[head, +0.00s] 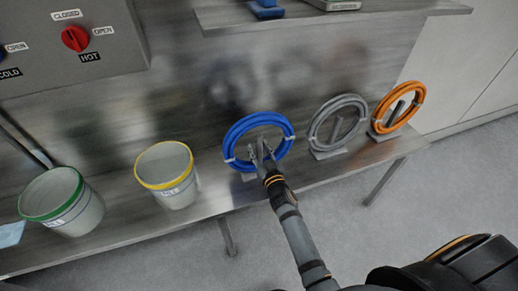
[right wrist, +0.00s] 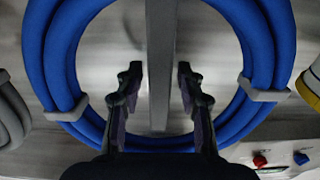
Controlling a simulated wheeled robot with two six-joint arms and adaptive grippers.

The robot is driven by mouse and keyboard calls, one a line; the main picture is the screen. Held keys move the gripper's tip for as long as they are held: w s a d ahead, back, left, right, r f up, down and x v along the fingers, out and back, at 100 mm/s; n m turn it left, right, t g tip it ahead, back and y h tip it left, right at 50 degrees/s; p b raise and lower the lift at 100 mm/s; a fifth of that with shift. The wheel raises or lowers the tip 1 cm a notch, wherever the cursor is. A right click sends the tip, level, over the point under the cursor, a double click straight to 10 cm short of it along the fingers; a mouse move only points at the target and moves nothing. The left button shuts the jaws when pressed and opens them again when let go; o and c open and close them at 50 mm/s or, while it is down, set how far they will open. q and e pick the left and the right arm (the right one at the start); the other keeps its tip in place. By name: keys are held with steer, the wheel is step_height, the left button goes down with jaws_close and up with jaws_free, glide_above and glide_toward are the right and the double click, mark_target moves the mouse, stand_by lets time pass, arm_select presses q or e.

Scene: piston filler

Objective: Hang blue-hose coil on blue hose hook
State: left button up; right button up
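The blue-hose coil (head: 262,118) stands upright above the lower steel shelf, near its middle. My right gripper (head: 262,148) reaches into the middle of the coil's ring. In the right wrist view the coil (right wrist: 270,50) surrounds the right gripper (right wrist: 159,85), with a grey tie on each side. The two fingers are open and apart, one on each side of a grey bar (right wrist: 161,60) inside the ring, with slight gaps visible. Whether the bar is the blue hose hook, and whether the coil rests on it, I cannot tell. My left gripper is not in view.
A grey coil (head: 316,132) and an orange coil (head: 418,92) stand on holders to the right. A yellow-rimmed bucket (head: 170,185) and a green-rimmed bucket (head: 75,215) are to the left. A control panel (head: 50,45) and an upper shelf (head: 400,12) are above.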

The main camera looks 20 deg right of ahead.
stand_by(0.3)
steer(key=s, duration=1)
steer(key=shift+s+r+p, duration=0.15)
steer(key=shift+s+p, duration=0.1)
steer(key=shift+p, duration=0.2)
steer(key=shift+d, duration=0.1)
